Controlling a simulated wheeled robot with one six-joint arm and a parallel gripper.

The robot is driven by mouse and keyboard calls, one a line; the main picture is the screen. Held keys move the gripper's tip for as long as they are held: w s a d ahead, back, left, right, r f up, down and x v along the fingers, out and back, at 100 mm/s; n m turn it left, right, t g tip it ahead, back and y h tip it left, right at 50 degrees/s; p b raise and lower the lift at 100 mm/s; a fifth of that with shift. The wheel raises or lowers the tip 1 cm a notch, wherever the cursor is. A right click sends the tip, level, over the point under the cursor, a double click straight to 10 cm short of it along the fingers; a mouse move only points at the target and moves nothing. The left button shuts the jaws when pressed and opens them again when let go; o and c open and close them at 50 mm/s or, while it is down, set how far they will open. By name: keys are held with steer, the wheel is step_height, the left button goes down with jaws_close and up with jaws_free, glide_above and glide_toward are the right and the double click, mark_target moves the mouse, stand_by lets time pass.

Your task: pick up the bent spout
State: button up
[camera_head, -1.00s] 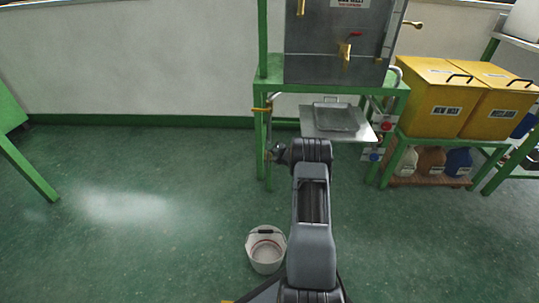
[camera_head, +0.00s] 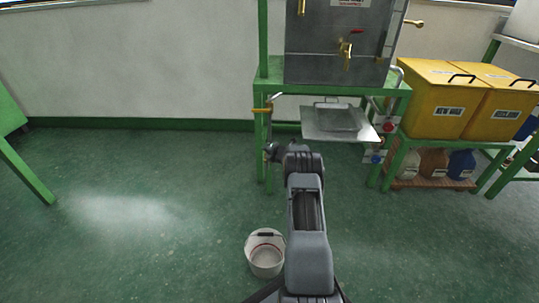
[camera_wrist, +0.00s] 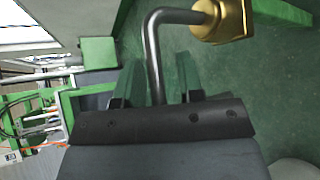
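The bent spout (camera_wrist: 154,50) is a grey metal pipe with a sharp elbow, seen in the wrist view. Its upper end runs right to a brass fitting (camera_wrist: 228,18). Its straight leg comes down between the two fingers of my gripper (camera_wrist: 157,88). The fingers are apart, with a visible gap on each side of the pipe. The pipe's lower end is hidden behind the gripper body. In the head view my gripper (camera_head: 270,152) is small and dark beside the left leg of the green stand; I cannot make out its fingers there.
The green stand (camera_head: 262,88) carries a steel tank (camera_head: 335,50) with brass taps. A metal tray (camera_head: 338,119) juts out below it. A white bucket (camera_head: 265,262) stands on the floor left of my arm. Yellow bins (camera_head: 437,95) stand at right. The left floor is clear.

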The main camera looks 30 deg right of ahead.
jaws_close()
stand_by(0.4)
